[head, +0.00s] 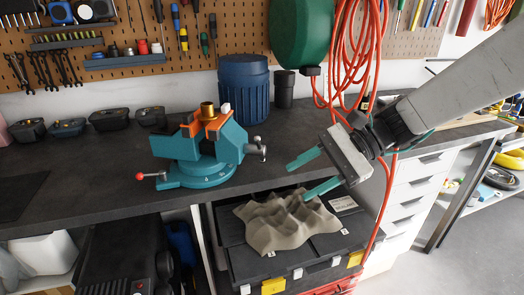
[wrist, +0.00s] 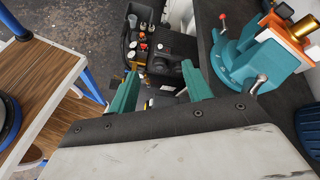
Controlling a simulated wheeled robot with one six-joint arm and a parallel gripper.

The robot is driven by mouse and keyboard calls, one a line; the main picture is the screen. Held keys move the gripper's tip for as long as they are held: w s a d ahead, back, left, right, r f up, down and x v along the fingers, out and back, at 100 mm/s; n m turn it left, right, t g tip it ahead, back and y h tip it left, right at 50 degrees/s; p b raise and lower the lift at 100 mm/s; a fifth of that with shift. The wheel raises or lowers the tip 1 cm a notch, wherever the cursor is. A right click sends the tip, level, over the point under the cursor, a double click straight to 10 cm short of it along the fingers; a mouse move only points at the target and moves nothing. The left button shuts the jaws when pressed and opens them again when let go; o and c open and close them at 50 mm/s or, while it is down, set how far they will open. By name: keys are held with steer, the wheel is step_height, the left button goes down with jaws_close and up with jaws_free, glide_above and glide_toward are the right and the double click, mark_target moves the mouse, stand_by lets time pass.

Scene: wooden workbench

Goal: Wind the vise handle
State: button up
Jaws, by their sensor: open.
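The teal vise (head: 200,150) stands on the dark workbench top, with orange jaw faces and a brass-coloured cylinder between its jaws. The vise handle (head: 256,150) is a grey metal bar at the vise's right end. A smaller lever with a red knob (head: 148,176) sticks out at its lower left. My gripper (head: 305,178) is open and empty, with teal fingers, to the right of the handle and in front of the bench edge. In the wrist view the vise (wrist: 262,55) is at the upper right, the handle (wrist: 258,83) lies right of my open gripper (wrist: 158,92), and nothing is between the fingers.
A blue ribbed bin (head: 244,88) stands behind the vise. An orange hose (head: 352,60) hangs from a green reel (head: 300,30) and runs down near my arm. A crumpled grey-beige cloth (head: 285,222) lies on a black case below.

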steer(key=w+a+f+m+t+y, duration=0.25)
steer(key=w+m, duration=0.25)
steer(key=w, duration=0.3)
steer(key=m+t+y, duration=0.3)
steer(key=m+t, duration=0.1)
steer(key=m, duration=0.1)
glide_toward(262, 151)
steer(key=w+a, duration=0.2)
steer(key=a, duration=0.1)
steer(key=x, duration=0.7)
steer(key=shift+w+f, duration=0.1)
steer(key=shift+f, duration=0.3)
steer(key=c, duration=1)
